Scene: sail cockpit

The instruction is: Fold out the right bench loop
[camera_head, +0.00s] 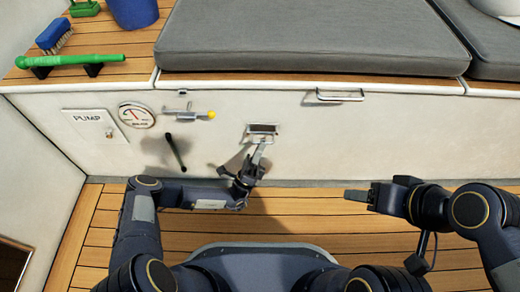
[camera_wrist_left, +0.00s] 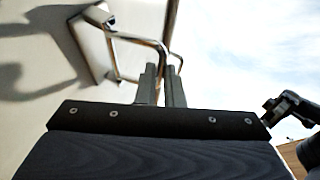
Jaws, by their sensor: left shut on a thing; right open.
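A metal loop (camera_head: 262,128) is mounted on the white front of the bench, in the middle of the head view. My left gripper (camera_head: 258,153) reaches up to it from below, and its fingers are shut on the loop's lower part. In the left wrist view the shiny loop (camera_wrist_left: 128,39) stands out from the white panel, and its end passes between the fingers (camera_wrist_left: 161,85). The fingers hide part of it. My right gripper (camera_head: 358,195) is open and empty above the deck, to the right and apart from the bench.
A second metal loop (camera_head: 340,95) sits higher and to the right. A pump panel (camera_head: 95,122), a gauge (camera_head: 137,115), a small latch (camera_head: 188,113) and a dark lever (camera_head: 176,152) are to the left. A grey cushion (camera_head: 310,35) lies on top. The wooden deck (camera_head: 300,215) between my grippers is clear.

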